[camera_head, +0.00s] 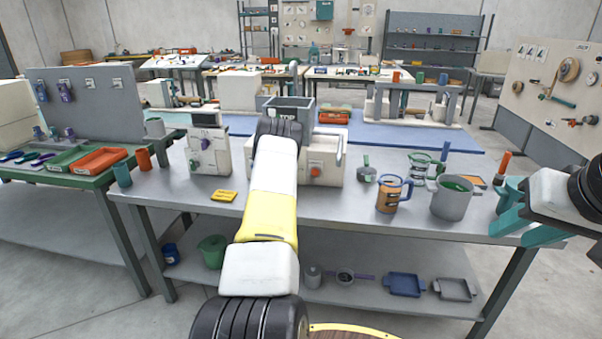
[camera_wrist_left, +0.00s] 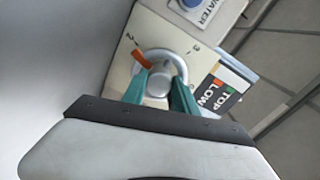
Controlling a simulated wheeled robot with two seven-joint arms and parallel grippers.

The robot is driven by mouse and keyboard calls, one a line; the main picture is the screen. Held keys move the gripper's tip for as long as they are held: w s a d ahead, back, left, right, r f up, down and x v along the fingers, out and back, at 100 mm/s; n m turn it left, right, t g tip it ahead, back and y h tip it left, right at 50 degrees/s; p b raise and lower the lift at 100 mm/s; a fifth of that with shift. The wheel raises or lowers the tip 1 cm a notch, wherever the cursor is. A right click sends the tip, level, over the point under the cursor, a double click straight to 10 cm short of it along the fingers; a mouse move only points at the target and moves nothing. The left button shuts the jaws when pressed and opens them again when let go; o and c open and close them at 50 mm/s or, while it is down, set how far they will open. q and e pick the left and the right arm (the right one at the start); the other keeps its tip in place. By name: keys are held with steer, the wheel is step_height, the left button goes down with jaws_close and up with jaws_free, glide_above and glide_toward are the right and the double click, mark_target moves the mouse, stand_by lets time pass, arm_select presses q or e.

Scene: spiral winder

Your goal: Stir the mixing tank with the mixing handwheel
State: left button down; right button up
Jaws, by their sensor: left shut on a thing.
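My left arm reaches over the bench to a beige machine (camera_head: 322,168) with a grey open-topped tank (camera_head: 290,108). Its gripper is hidden in the head view. In the left wrist view, the teal fingers of my left gripper (camera_wrist_left: 160,88) are shut on a round silver knob (camera_wrist_left: 158,82) with an orange pointer (camera_wrist_left: 142,59). The knob sits on a beige panel with numbers around it. I cannot tell whether this knob is the mixing handwheel. My right gripper (camera_head: 500,210) hangs at the bench's right end, teal fingers apart and empty.

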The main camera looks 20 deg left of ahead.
arm_select(q)
steer(key=shift+f, duration=0.1)
steer(key=c, duration=1)
jaws_free()
steer(key=shift+o, duration=0.2)
steer(key=shift+s, duration=0.1)
steer(key=v, duration=0.7)
steer(key=shift+s+d, duration=0.1)
steer(key=shift+s, duration=0.25)
